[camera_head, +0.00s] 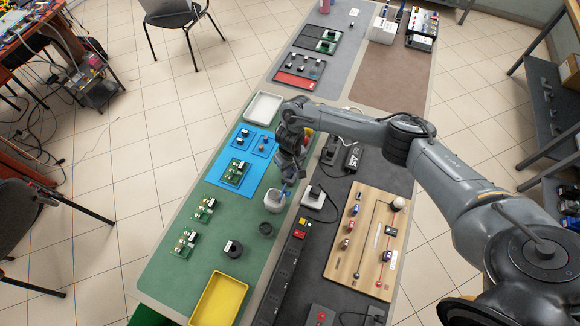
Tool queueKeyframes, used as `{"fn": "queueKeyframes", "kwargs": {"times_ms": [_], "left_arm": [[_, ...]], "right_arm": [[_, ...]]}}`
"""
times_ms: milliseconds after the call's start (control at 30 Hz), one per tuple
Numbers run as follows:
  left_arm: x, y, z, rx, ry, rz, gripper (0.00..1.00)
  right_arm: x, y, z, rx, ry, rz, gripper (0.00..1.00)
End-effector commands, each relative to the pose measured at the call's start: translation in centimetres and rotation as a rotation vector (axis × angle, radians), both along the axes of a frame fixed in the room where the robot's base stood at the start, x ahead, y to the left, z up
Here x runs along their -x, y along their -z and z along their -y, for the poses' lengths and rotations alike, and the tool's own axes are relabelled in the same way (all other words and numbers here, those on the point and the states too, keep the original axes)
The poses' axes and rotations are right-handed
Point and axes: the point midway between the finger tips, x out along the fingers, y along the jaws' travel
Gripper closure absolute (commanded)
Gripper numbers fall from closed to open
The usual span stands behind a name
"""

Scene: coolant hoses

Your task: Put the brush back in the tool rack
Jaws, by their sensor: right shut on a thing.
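My right gripper (289,180) points down over the green mat, just above a small white cup (274,203). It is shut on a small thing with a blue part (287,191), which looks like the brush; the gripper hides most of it. The thing's lower end is at the cup's rim, and I cannot tell if it is inside. A white holder (382,31) with upright tools stands at the far end of the table and may be the tool rack. My left gripper is not in view.
A blue mat (224,180) with circuit boards lies left of the gripper. A white tray (263,107) is behind it and a yellow tray (220,300) in front. A wooden board (345,262) with parts and a black power adapter (352,158) lie to the right.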

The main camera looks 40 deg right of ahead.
Motion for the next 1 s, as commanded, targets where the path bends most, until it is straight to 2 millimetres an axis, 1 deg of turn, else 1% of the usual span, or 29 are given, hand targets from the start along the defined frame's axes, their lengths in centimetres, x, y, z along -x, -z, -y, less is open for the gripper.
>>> {"fn": "queueKeyframes", "kwargs": {"times_ms": [367, 400, 567, 600, 767, 800, 867, 900, 1000], "left_arm": [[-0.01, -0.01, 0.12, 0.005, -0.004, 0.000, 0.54], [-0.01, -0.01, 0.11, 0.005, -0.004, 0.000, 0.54], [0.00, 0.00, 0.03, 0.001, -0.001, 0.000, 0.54], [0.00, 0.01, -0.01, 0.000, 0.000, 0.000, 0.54], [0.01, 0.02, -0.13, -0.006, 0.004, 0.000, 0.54], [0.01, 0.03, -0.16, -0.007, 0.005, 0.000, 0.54], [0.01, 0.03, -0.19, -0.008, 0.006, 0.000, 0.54], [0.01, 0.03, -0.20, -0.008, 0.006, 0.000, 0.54], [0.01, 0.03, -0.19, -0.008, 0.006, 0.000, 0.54]], "right_arm": [[-0.04, 0.01, -0.01, 0.000, 0.000, 0.001, 1.00], [-0.04, 0.01, -0.01, 0.000, 0.000, 0.001, 0.78], [-0.04, 0.00, -0.01, 0.000, 0.000, 0.001, 0.54], [-0.04, 0.00, -0.01, 0.000, 0.000, 0.001, 0.50], [-0.04, 0.00, -0.01, 0.000, 0.000, 0.001, 0.50], [-0.04, 0.01, -0.01, 0.000, 0.000, 0.001, 0.49], [-0.04, 0.01, 0.00, 0.000, 0.000, 0.001, 0.39], [-0.04, 0.01, 0.00, 0.000, 0.000, 0.001, 0.33], [-0.04, 0.00, -0.01, 0.000, 0.001, 0.001, 0.20]]}}
